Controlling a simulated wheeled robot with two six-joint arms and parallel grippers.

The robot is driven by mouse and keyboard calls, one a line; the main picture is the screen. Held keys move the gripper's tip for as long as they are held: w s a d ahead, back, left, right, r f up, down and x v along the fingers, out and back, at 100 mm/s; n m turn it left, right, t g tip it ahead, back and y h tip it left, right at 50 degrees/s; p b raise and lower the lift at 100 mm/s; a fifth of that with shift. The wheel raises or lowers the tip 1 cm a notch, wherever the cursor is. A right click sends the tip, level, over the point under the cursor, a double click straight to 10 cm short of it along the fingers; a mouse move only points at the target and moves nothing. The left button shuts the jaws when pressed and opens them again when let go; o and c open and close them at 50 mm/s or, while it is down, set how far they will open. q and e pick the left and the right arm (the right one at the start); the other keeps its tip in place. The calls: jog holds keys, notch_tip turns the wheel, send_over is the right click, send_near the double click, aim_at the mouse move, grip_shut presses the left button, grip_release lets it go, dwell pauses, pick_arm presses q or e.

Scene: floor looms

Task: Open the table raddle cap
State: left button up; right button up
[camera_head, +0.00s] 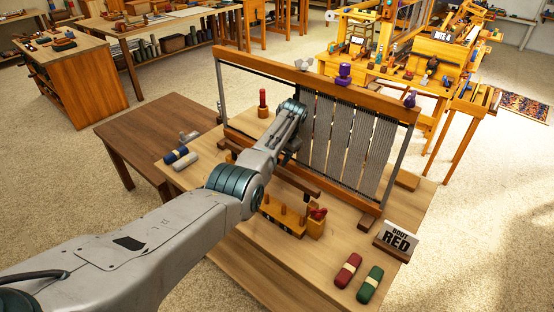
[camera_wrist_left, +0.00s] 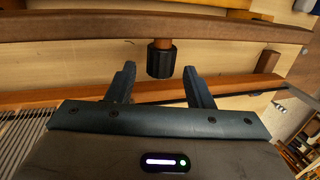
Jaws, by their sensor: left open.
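My left gripper (camera_wrist_left: 159,69) is open, with a finger on either side of a black ribbed knob (camera_wrist_left: 161,62) in the left wrist view. The knob sits on a short wooden stem beside a long brown wooden bar (camera_wrist_left: 90,25). I see gaps between the knob and both fingers. In the head view my left arm reaches over the table to the loom frame (camera_head: 350,90), and the wrist hides most of the gripper and the knob. A dark wooden bar (camera_head: 299,180) runs along the frame's near side; I cannot tell for sure which bar is the raddle cap. My right gripper is not in view.
Grey warp threads (camera_head: 340,140) hang in the frame.

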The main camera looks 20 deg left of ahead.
pick_arm(q)
jog(key=b+v, duration=0.1)
jog(key=v, duration=0.7)
jog(key=shift+r, duration=0.1)
